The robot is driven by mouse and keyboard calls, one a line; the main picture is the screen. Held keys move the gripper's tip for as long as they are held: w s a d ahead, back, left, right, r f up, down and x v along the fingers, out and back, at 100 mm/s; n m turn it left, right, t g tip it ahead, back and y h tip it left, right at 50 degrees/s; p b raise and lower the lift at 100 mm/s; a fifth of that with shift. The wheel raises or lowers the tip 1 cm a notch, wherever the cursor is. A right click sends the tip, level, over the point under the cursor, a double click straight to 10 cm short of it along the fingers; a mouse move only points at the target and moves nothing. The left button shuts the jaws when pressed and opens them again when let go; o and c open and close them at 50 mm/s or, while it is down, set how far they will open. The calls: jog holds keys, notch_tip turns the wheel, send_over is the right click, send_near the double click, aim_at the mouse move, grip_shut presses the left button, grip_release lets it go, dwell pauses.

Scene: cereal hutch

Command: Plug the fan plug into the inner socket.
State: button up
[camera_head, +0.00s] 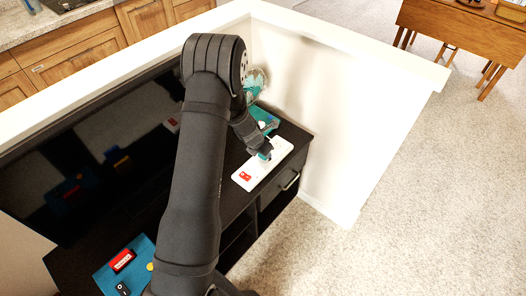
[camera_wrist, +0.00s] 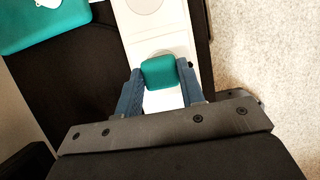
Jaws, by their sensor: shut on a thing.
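My gripper (camera_head: 264,154) is over the white power strip (camera_head: 243,184) on the black cabinet. In the wrist view its two blue-grey fingers (camera_wrist: 161,92) are shut on a teal block, the fan plug (camera_wrist: 160,72). The plug is over the white strip (camera_wrist: 167,45), and its underside is hidden. I cannot tell whether it is seated in a socket or held above one. A round socket outline (camera_wrist: 145,4) shows farther up the strip. The teal fan (camera_head: 255,84) stands behind my gripper, partly hidden by my arm.
The strip has a red switch (camera_head: 245,177) at its near end. A white wall (camera_head: 335,120) rises behind and right of the cabinet (camera_head: 292,130). A teal panel (camera_head: 104,280) with a red block (camera_head: 122,260) lies at the lower left. A dark screen stands on the left.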

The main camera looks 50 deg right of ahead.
jog(key=shift+f, duration=0.6)
jog(key=o, duration=1)
jog(key=shift+r, duration=0.1)
jog(key=v, duration=1.7)
jog(key=shift+a, duration=0.15)
jog(key=x, duration=1.3)
